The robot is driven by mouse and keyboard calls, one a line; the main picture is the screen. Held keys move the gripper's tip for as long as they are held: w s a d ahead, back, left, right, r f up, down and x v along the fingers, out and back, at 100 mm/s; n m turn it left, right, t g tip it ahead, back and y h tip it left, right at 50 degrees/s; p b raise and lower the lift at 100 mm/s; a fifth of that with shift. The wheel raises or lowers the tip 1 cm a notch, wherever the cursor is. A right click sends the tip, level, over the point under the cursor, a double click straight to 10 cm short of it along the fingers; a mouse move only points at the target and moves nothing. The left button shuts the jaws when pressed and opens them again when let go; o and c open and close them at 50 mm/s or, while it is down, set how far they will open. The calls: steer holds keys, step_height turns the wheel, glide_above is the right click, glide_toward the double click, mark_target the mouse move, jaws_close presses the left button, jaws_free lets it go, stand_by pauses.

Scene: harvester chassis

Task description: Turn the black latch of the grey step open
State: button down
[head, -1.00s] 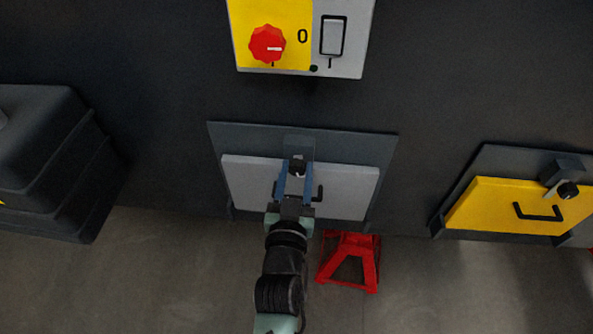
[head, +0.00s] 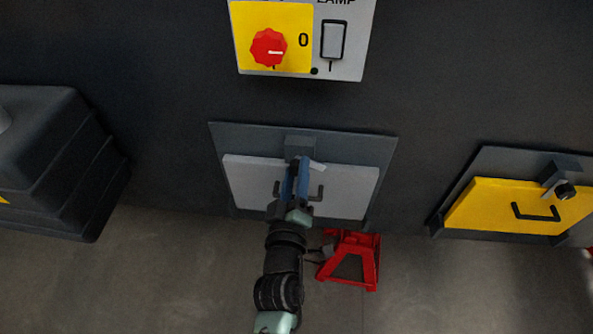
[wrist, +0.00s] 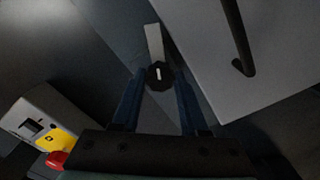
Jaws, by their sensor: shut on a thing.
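The grey step (head: 348,192) is an upright light grey panel with a dark handle, set in a dark frame below the control box. Its black latch (wrist: 160,75) is a round black knob with a white mark and a pale tongue (wrist: 154,42). My gripper (wrist: 159,85) is shut on the black knob, with a blue finger on each side of it. In the head view my gripper (head: 299,168) is seen nearly edge-on and hides the knob. The pale tongue (head: 318,166) sticks out to the right there, near the panel's top edge.
A control box (head: 340,62) with a red dial (head: 268,48) is above. A red stand (head: 352,262) is on the floor close beside my arm. A yellow panel (head: 500,205) with its own latch is at right, a dark stepped block (head: 50,165) at left.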

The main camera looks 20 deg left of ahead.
steer(key=n, duration=0.4)
steer(key=shift+n, duration=0.4)
steer(key=shift+f, duration=0.1)
steer(key=shift+c, duration=2.2)
jaws_free()
steer(key=shift+s, duration=0.1)
steer(key=v, duration=1.2)
steer(key=shift+s, duration=0.4)
steer(key=shift+d, duration=0.1)
